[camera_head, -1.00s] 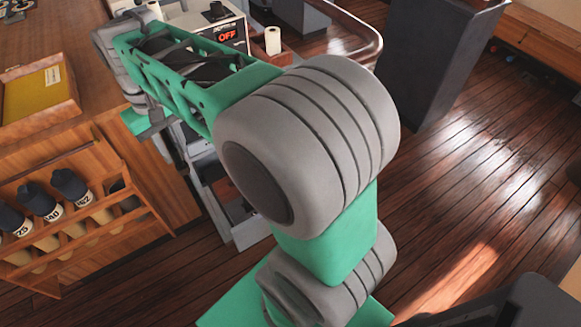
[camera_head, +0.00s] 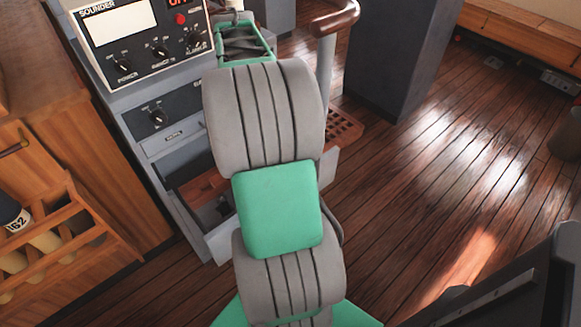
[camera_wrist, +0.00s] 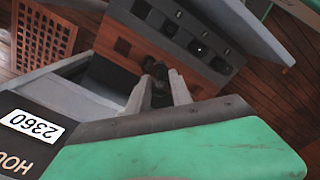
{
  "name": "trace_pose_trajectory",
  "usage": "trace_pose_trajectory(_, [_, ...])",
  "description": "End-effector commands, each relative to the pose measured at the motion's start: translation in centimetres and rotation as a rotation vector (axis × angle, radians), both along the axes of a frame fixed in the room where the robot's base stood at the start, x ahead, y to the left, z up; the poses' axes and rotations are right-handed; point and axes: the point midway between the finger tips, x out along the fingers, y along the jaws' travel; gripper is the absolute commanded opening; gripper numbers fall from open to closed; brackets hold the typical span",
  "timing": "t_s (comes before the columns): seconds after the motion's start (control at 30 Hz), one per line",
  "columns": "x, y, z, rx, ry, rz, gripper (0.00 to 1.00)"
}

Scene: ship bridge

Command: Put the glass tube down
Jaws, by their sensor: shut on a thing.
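My gripper (camera_wrist: 157,82) shows in the wrist view with its two grey fingers close together. A small dark form (camera_wrist: 156,70) sits between the fingertips, which I take to be the glass tube; its outline and length are hard to make out. I cannot tell whether the tube touches the rack. In the head view my arm hides the gripper and the tube.
A grey cabinet (camera_head: 190,128) with a sounder box (camera_head: 145,42) on it stands left of my arm, its drawer (camera_head: 222,240) open. A rail (camera_head: 333,20) and wooden grating (camera_head: 343,124) are beyond. A wooden rack (camera_head: 60,225) stands at left.

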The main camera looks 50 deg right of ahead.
Motion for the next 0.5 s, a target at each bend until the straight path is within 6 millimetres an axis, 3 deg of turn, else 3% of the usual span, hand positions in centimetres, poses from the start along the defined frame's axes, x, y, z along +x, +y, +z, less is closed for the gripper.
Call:
trace_pose_trajectory(0.23, [-5.5, -4.8, -3.4, 0.003, 0.003, -0.008, 0.00])
trace_pose_trajectory(0.4, [-7.5, -6.5, -7.0, 0.003, 0.003, -0.005, 0.00])
trace_pose_trajectory(0.5, [-8.0, -7.1, -7.9, 0.001, 0.002, -0.002, 0.00])
